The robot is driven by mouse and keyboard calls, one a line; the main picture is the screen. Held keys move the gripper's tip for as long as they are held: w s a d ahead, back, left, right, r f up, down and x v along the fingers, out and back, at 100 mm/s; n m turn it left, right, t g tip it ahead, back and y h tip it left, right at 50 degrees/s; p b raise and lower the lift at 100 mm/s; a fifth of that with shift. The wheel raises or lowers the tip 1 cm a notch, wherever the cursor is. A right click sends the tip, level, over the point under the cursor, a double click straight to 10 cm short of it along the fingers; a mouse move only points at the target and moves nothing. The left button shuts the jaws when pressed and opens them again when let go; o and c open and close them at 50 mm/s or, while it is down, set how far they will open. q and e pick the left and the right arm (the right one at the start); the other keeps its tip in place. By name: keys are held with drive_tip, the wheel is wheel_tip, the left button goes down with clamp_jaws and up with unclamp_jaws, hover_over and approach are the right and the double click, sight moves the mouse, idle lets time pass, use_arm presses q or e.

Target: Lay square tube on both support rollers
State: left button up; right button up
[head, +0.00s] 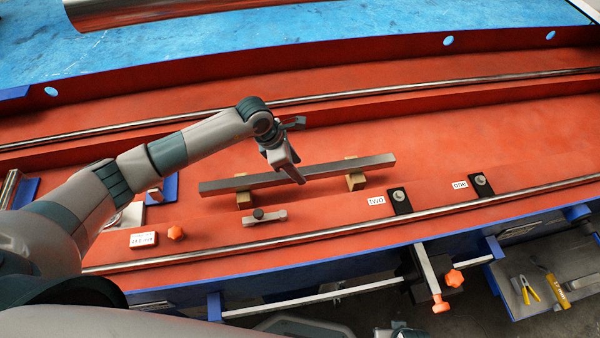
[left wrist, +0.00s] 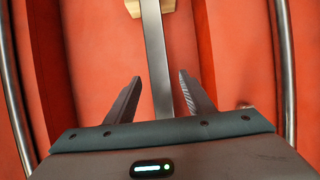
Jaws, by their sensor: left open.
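The grey square tube (head: 235,184) lies across two small wooden blocks, the left one (head: 244,200) and the right one (head: 356,181), on the red bed. My left gripper (head: 297,178) is over the middle of the tube and open. In the left wrist view the tube (left wrist: 154,60) runs between the two spread fingers (left wrist: 155,88), with a gap on each side. Two support rollers on black brackets, labelled TWO (head: 399,200) and ONE (head: 481,184), stand to the right of the tube, with nothing on them. My right gripper is not in view.
A small clamp-like part (head: 265,216) lies in front of the tube. An orange knob (head: 176,232) and a labelled block (head: 143,239) are at the left. Polished rails run along the front (head: 330,232) and back (head: 320,97).

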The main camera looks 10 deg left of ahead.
use_arm(q)
drive_tip(key=shift+d+f, duration=0.2)
drive_tip(key=shift+f, duration=0.25)
clamp_jaws()
drive_tip(key=shift+w, duration=0.1)
drive_tip(key=shift+r, duration=0.15)
